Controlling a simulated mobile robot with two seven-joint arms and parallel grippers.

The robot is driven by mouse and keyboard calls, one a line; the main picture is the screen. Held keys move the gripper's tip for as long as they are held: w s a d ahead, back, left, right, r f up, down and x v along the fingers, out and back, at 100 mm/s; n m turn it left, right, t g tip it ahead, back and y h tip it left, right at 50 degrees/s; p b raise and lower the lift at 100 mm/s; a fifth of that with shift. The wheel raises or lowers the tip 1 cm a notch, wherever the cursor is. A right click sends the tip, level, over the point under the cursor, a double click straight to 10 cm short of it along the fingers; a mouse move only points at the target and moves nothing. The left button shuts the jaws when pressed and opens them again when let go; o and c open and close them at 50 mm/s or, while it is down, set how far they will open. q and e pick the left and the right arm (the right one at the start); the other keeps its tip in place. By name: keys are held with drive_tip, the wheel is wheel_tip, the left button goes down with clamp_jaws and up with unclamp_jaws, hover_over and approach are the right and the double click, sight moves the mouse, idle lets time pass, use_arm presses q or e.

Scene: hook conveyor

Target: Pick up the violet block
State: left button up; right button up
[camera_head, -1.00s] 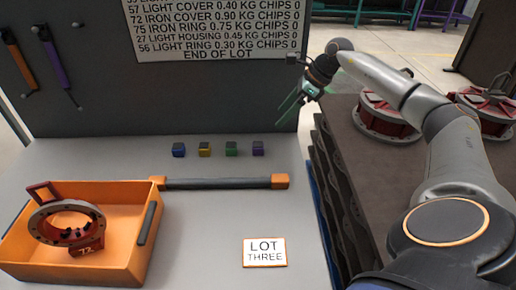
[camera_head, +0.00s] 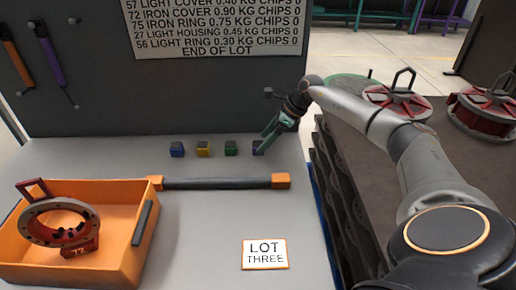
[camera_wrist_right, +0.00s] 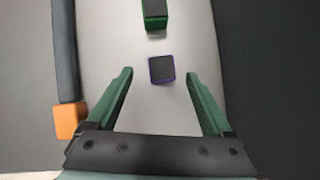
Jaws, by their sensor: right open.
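The violet block (camera_head: 257,147) sits on the grey bench at the right end of a row of small blocks. In the right wrist view the violet block (camera_wrist_right: 161,69) lies just beyond and between the open fingertips, with a dark top and violet sides. My right gripper (camera_head: 266,141) is open and empty, its green fingers close to the violet block in the head view. My left gripper is not in view.
A green block (camera_head: 231,148), a yellow block (camera_head: 203,149) and a blue block (camera_head: 177,149) stand left of the violet one. A dark bar (camera_head: 217,183) with orange ends lies in front. An orange bin (camera_head: 112,262) holds a ring part. The back panel (camera_head: 190,100) rises behind.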

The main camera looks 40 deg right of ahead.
sight(256, 144)
drive_tip(key=shift+x, duration=1.4)
drive_tip(key=shift+d, duration=0.1)
drive_tip(key=shift+c, duration=0.3)
clamp_jaws()
